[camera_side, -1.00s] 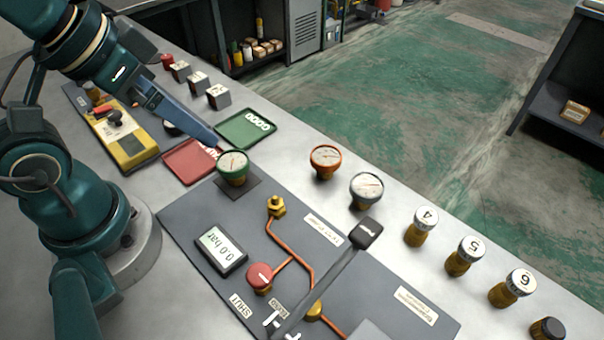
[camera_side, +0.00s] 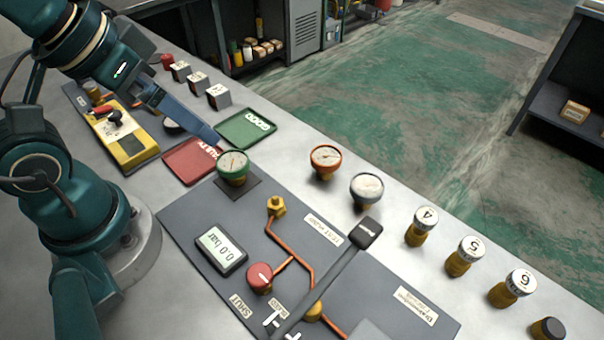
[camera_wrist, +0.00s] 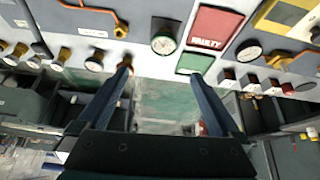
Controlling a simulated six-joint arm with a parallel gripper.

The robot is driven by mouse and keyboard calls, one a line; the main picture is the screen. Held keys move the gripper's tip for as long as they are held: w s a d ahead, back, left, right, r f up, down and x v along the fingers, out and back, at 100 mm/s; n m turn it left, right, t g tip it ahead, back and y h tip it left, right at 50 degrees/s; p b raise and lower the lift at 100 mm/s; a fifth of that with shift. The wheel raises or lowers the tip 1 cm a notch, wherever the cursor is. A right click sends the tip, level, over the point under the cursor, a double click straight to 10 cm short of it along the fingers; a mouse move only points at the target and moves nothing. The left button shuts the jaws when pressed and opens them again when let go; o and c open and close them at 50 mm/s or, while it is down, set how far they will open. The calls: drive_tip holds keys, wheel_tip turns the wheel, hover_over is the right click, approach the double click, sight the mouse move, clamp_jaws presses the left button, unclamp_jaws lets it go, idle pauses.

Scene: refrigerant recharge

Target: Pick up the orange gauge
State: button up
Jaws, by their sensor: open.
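The orange gauge (camera_side: 326,160), with a white dial and orange rim, stands upright on the bench, between the green gauge (camera_side: 233,165) and the grey gauge (camera_side: 367,188). My gripper (camera_side: 217,139) is left of it in the side view, in the air by the green tray and green gauge, and not touching the orange gauge. In the wrist view my gripper (camera_wrist: 160,76) is open and empty, its fingers wide apart. There the orange gauge (camera_wrist: 127,60) is mostly hidden behind the left fingertip. The green gauge (camera_wrist: 163,43) shows beyond the fingertips.
A red tray (camera_side: 186,166) and a green tray (camera_side: 245,130) lie left of the gauges. A grey panel (camera_side: 185,215) with copper pipe, a red knob (camera_side: 259,277) and a long black-headed tool (camera_side: 366,232) is in front. Numbered brass fittings (camera_side: 463,257) stand at right.

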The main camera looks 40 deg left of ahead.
drive_tip(key=w+r+n, duration=0.3)
drive_tip(key=w+r, duration=0.2)
drive_tip(key=n+g, duration=0.3)
drive_tip(key=g, duration=0.1)
hover_over(327, 154)
drive_tip(key=a, duration=0.2)
wheel_tip(327, 154, down, 8)
drive_tip(key=shift+g, duration=0.8)
drive_tip(key=f, duration=0.2)
drive_tip(key=d+f, duration=0.1)
drive_tip(key=f, duration=0.4)
drive_tip(key=shift+d, duration=0.4)
drive_tip(key=shift+m, duration=0.3)
drive_tip(key=shift+d+f, duration=0.1)
drive_tip(key=shift+f, duration=2.6)
drive_tip(key=c, duration=1.4)
drive_tip(key=shift+r, duration=0.1)
